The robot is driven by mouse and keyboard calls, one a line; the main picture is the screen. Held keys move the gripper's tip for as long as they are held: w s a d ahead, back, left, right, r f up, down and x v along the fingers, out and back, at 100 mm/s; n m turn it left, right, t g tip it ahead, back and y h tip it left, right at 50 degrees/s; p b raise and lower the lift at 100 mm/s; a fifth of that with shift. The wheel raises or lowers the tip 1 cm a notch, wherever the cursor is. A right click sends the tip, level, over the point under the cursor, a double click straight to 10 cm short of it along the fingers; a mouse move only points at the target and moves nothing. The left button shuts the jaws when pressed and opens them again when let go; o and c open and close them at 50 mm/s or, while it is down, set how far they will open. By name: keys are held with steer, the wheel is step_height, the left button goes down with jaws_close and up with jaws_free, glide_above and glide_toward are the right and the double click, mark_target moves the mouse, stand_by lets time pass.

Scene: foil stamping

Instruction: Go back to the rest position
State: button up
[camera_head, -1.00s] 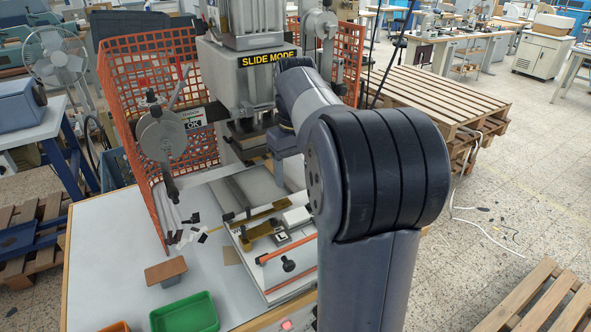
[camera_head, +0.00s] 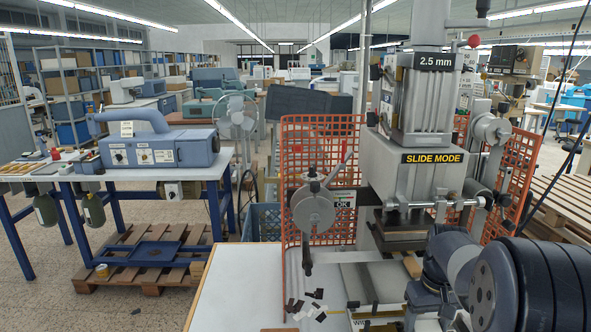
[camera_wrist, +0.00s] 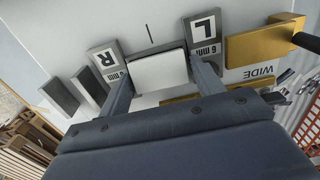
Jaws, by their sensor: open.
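My gripper (camera_wrist: 160,72) shows in the wrist view with its two grey fingers apart, one on each side of a white block (camera_wrist: 159,73). Whether the fingers touch the block cannot be told. The block lies between a grey piece marked R (camera_wrist: 107,59) and one marked L (camera_wrist: 204,30), both labelled 6 mm. In the head view my arm (camera_head: 520,285) reaches in at the lower right, in front of the stamping press (camera_head: 418,165). The fingers cannot be made out there.
A brass block (camera_wrist: 262,42) and a dark rod lie at the right in the wrist view. In the head view, an orange mesh guard (camera_head: 318,135) stands beside the press. A white worktable (camera_head: 235,285) has clear room at its left. A blue bench (camera_head: 150,175) stands further left.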

step_height(320, 180, up, 7)
steer(key=shift+f, duration=0.1)
stand_by(0.5)
